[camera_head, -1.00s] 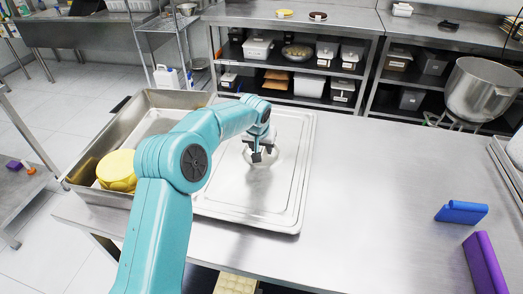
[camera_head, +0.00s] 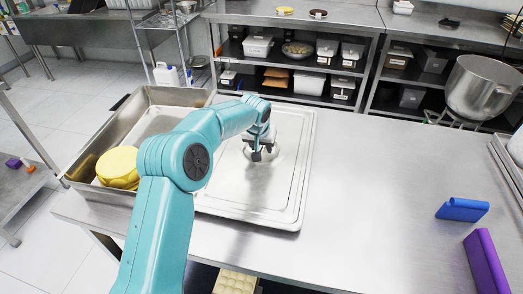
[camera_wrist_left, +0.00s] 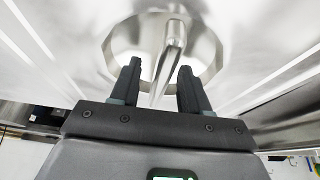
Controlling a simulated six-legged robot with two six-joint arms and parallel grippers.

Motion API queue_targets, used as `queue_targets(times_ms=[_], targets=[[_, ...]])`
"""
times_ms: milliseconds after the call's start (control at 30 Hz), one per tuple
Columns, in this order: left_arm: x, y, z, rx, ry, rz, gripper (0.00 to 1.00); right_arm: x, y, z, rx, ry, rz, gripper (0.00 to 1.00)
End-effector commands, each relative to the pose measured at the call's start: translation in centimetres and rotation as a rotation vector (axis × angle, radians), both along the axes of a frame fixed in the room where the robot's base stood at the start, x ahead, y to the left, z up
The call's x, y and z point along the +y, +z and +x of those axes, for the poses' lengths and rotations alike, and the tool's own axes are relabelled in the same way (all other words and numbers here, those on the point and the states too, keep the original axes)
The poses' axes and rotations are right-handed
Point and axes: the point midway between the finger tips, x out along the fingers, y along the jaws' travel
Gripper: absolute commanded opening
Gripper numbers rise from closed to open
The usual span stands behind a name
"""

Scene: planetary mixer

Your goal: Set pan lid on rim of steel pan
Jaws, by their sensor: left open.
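The steel pan lid (camera_head: 235,200) lies flat on the steel table, just right of the deep steel pan (camera_head: 96,193). My arm hides much of its left edge, so I cannot tell whether it touches the pan. My left gripper (camera_head: 262,155) is over the middle of the lid, pointing down at its recessed handle. In the left wrist view my left gripper (camera_wrist_left: 160,72) is open, and the lid's handle bar (camera_wrist_left: 172,42) runs between the two fingers with space on both sides. My right gripper is not in view.
A yellow object (camera_head: 118,167) is in the pan's near end. A blue block (camera_head: 462,210) and a purple block (camera_head: 486,262) are at the table's right. The table between lid and blocks is clear. A mixing bowl (camera_head: 484,88) stands behind at right.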

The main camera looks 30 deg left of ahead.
Motion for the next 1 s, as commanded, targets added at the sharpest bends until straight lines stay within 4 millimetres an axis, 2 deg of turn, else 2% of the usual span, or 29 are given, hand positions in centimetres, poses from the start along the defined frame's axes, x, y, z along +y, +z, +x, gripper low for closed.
queue_targets(times_ms=[67, 100, 233, 1000], targets=[[0.01, 0.04, 0.00, 0.000, 0.000, 0.000, 0.46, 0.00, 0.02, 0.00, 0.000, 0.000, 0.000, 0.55], [0.01, 0.03, 0.00, 0.000, 0.000, 0.000, 0.42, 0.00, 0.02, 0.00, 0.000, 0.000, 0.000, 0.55], [0.01, 0.04, 0.00, 0.000, 0.000, 0.000, 0.00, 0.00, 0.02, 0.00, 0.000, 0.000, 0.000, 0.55], [-0.01, 0.02, 0.02, 0.000, 0.000, 0.000, 0.00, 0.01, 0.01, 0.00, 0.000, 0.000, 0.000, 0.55]])
